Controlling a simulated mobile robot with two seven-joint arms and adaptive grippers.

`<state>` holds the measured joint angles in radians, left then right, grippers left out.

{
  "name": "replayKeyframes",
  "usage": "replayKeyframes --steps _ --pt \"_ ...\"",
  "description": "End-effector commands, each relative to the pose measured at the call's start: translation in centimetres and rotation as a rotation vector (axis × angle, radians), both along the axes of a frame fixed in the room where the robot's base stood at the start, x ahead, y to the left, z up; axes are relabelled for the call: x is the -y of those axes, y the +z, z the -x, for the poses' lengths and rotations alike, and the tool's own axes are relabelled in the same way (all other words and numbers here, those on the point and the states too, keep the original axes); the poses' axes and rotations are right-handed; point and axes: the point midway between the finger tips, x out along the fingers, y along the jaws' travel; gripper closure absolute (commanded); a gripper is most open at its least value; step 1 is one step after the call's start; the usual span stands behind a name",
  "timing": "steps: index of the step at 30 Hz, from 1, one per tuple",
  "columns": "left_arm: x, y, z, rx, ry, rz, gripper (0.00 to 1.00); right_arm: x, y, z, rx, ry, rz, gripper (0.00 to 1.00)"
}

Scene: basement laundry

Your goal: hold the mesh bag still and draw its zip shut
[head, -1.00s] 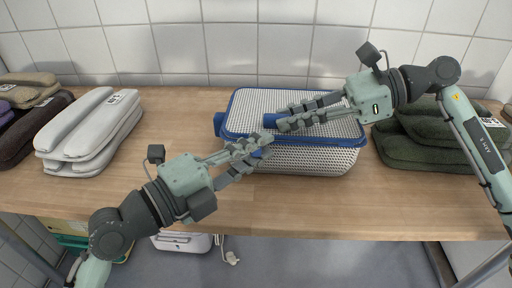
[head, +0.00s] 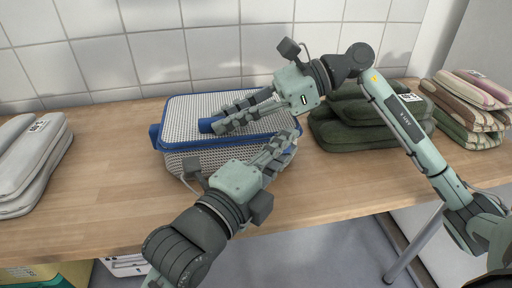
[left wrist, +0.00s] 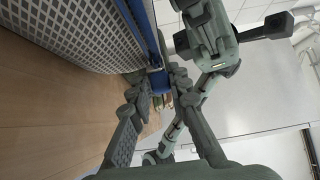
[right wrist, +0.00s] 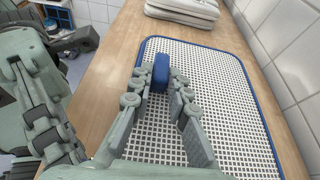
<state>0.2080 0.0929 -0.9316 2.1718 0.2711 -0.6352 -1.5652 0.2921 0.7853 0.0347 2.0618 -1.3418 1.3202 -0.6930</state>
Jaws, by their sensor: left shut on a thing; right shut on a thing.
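The mesh bag (head: 185,108), white mesh with blue edging, lies on the wooden table. My right gripper (head: 215,124) is shut on a blue tab (right wrist: 160,72) over the bag's top. My left gripper (head: 287,143) is shut on a blue zip pull (left wrist: 159,82) at the bag's front right corner. In the left wrist view the bag's mesh side (left wrist: 75,28) stands beside the fingers. In the right wrist view the mesh top (right wrist: 220,90) looks flat. The zip's teeth are too small to see, and my grippers hide part of the front edge.
Dark green folded towels (head: 350,130) lie close to the bag's right. Striped folded cloths (head: 470,105) lie farther right. Grey folded towels (head: 32,160) lie at the left. A tiled wall (head: 180,55) stands behind the table. The table front (head: 120,215) is clear.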

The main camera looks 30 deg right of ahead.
Motion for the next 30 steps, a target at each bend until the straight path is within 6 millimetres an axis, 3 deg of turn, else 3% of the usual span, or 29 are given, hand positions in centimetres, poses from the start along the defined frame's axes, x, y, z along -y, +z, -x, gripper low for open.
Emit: replayKeyframes --steps 13,14,18,30 --pt "0.88 0.30 0.46 0.004 -0.005 0.006 1.00 -0.15 -0.07 0.09 -0.003 0.003 -0.002 1.00" --pt "0.89 0.30 0.48 0.003 -0.006 0.006 0.81 -0.16 -0.07 0.10 -0.003 0.004 -0.002 1.00" --pt "0.86 0.24 0.44 0.004 -0.005 0.005 0.64 -0.14 -0.06 0.09 -0.003 0.003 -0.002 1.00" --pt "0.18 0.00 0.52 0.002 0.000 0.000 0.62 -0.03 -0.06 0.05 -0.002 0.001 0.000 1.00"
